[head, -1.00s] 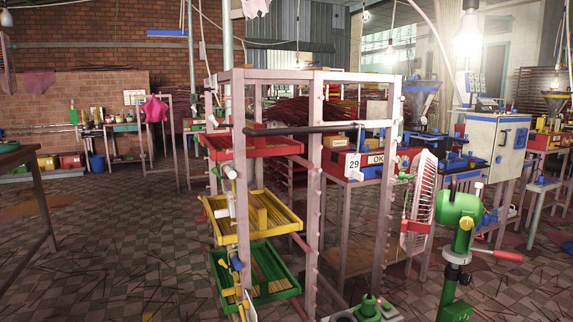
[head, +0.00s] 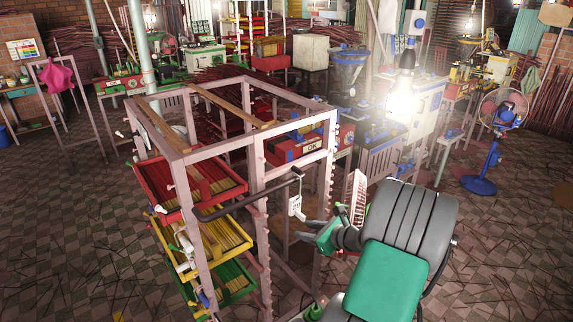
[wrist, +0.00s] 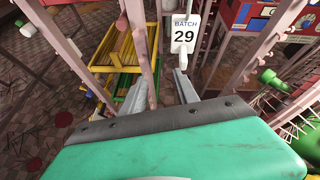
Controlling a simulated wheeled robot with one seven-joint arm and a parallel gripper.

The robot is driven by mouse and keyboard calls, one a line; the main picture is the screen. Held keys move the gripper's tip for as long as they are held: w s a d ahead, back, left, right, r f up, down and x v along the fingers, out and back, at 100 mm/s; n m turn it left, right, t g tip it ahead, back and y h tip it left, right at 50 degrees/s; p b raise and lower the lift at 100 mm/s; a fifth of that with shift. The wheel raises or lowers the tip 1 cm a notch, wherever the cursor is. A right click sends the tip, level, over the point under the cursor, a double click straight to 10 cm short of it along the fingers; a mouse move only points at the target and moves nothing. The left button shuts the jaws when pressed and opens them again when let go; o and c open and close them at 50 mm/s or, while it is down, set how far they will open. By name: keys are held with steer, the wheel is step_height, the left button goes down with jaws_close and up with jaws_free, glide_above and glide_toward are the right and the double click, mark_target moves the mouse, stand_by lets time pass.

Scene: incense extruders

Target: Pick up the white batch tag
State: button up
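The white batch tag (head: 295,206) hangs from the dark bar on the front of the pink rack. In the wrist view the tag (wrist: 185,34) reads "BATCH 29" and faces me, upright, just beyond the fingers. My gripper (wrist: 160,82) has its two grey fingers spread apart with nothing between them. The tag is ahead of the fingertips and nearer the right finger, apart from them. In the head view my gripper (head: 305,238) is just below and right of the tag.
The pink rack (head: 258,165) holds red, yellow and green trays of sticks. Its posts stand close on both sides of the tag.

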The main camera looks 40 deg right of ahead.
mark_target(303, 216)
steer(key=d+r+m+t+h+p, duration=0.1)
steer(key=d+r+m, duration=0.2)
steer(key=d, duration=0.1)
steer(key=x, duration=0.2)
steer(key=p+x, duration=0.1)
steer(key=x, duration=0.4)
steer(key=shift+s+a+f, duration=0.15)
steer(key=shift+a+f, duration=0.1)
steer(key=shift+f, duration=0.1)
steer(key=shift+c, duration=0.3)
jaws_close()
